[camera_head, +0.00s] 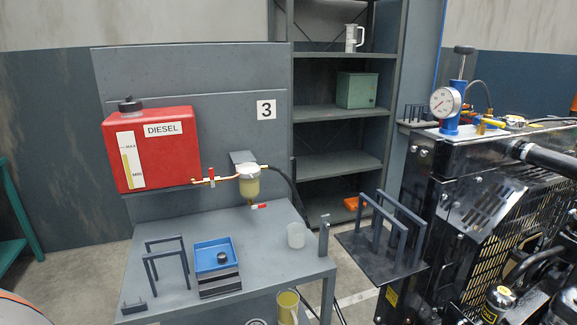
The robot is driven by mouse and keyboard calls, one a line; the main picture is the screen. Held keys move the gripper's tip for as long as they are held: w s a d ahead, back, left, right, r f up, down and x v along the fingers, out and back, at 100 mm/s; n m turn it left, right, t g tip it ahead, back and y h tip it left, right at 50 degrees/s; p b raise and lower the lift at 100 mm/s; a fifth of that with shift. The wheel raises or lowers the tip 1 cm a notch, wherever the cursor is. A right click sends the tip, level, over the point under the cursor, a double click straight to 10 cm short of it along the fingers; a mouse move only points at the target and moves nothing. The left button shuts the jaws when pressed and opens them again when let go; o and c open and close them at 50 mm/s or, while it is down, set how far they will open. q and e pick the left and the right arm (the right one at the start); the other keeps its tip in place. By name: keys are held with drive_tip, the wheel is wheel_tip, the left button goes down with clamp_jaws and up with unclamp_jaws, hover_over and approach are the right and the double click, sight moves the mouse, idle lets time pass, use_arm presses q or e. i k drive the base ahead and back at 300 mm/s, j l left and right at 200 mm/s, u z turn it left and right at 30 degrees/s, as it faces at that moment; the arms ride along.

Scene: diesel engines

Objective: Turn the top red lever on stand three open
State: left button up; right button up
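Stand three is a grey bench with a back panel (230,130) that carries a "3" sign (266,110). A red diesel tank (155,150) is mounted on the panel. The small top red lever (211,174) sits on the copper pipe (226,179) between the tank and the fuel filter (249,184). It appears upright, across the pipe. A second, lower red lever (259,206) is under the filter and points right, roughly level. Neither of my grippers shows in the head view.
On the bench top (190,230) are a blue-topped box (215,262), a grey rack (166,262) and a translucent cup (296,235). A yellowish jug (288,306) is below. A black engine (490,220) stands right. Shelves (340,160) are behind. The space before the levers looks clear.

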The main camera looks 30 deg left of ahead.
sight(211, 172)
drive_tip(key=u, duration=1.35)
